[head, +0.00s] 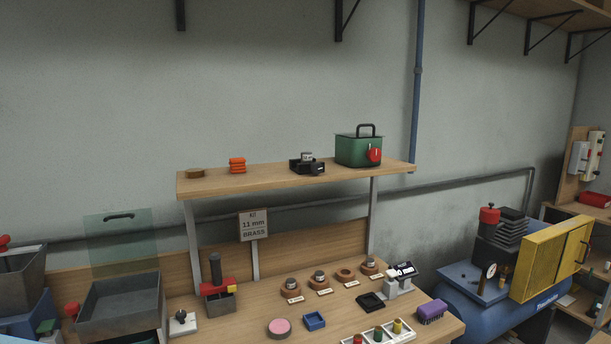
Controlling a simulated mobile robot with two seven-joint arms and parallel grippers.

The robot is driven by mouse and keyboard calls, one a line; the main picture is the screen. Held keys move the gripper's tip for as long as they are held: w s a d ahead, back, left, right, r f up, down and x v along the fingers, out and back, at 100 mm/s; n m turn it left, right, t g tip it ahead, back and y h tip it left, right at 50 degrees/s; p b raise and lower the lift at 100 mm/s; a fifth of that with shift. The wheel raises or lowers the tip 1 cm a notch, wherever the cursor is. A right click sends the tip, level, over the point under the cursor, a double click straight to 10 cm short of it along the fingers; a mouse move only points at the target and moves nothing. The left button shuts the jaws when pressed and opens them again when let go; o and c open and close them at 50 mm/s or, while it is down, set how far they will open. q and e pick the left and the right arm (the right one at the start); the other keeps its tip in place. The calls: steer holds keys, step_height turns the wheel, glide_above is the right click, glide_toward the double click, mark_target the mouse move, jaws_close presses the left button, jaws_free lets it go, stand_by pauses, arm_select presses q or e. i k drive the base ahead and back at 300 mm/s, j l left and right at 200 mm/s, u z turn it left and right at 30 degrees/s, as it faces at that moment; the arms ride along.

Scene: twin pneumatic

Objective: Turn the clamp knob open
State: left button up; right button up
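No part is plainly marked as the clamp knob. A small black block (306,166) with a grey metal cylinder on top stands on the raised wooden shelf; a dark round part on its right side may be a knob, but it is too small to tell. A green box (352,151) with a black handle and a red round knob (374,155) on its front stands to the right of it. A dark upright post with a red and yellow part (218,286) stands on the bench below. Neither of my grippers is in view.
The wooden shelf (270,180) also holds an orange stack (237,165) and a brown disc (195,173). The bench carries a grey tray (120,306), several round brown holders, a pink disc (279,327) and a purple brush (432,312). A blue compressor (490,322) with a yellow guard stands at right.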

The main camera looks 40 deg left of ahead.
mark_target(316, 168)
steer(key=k, duration=0.85)
steer(key=u, duration=4.1)
steer(key=k+l, duration=0.2)
steer(key=l, duration=0.2)
steer(key=k+l, duration=0.25)
steer(key=l, duration=0.15)
steer(key=k+l, duration=0.2)
steer(key=l, duration=0.2)
steer(key=k+l, duration=0.25)
steer(key=l, duration=0.15)
steer(key=k+l, duration=0.2)
steer(key=l, duration=0.2)
steer(key=k+l, duration=0.25)
steer(key=l, duration=0.15)
